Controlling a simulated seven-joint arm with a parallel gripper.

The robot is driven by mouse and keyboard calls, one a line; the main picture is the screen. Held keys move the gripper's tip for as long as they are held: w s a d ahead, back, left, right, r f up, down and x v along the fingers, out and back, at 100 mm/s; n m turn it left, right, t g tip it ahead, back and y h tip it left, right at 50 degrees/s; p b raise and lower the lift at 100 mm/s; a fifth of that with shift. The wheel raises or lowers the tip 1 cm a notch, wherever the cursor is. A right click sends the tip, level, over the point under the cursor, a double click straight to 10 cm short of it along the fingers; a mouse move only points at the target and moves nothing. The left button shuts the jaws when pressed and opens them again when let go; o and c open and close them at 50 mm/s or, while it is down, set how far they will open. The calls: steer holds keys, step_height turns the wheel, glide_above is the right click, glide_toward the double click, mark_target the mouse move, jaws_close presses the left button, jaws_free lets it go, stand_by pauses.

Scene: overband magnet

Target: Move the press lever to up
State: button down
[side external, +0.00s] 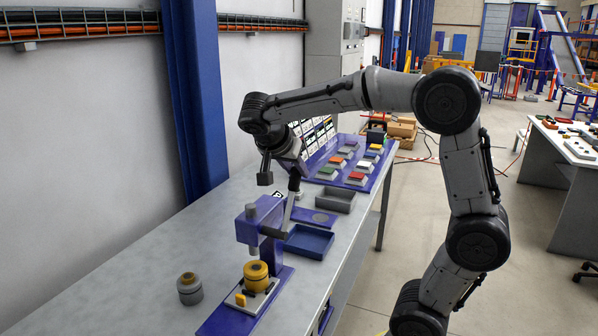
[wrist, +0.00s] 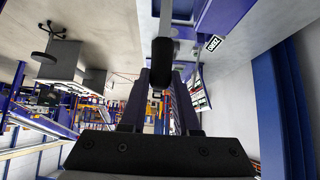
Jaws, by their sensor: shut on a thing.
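The purple press (side external: 250,228) stands on a purple base near the front of the bench. Its grey lever (side external: 287,217) rises steeply from the press's side, leaning slightly to the right, with its upper end at my gripper (side external: 294,182). In the wrist view the grey lever (wrist: 166,22) comes down from the top edge to a dark grip (wrist: 161,50) at my gripper's fingertips (wrist: 161,80). My gripper is shut on the lever; the exact contact is partly hidden. A yellow cylindrical part (side external: 256,274) sits under the press ram.
A grey-and-brass cylinder (side external: 189,289) stands left of the press. A blue tray (side external: 308,242) and a grey tray (side external: 335,200) lie to its right. Beyond is a purple panel with coloured blocks (side external: 357,178). A blue column (side external: 197,90) stands behind the bench.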

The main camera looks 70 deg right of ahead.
steer(key=shift+a+r, duration=0.15)
steer(key=shift+a, duration=0.1)
stand_by(0.3)
steer(key=c, duration=0.6)
jaws_free()
steer(key=shift+c, duration=0.2)
steer(key=shift+a, duration=0.1)
steer(key=v, duration=1.3)
steer(key=shift+a, duration=0.45)
steer(key=shift+d+r, duration=0.1)
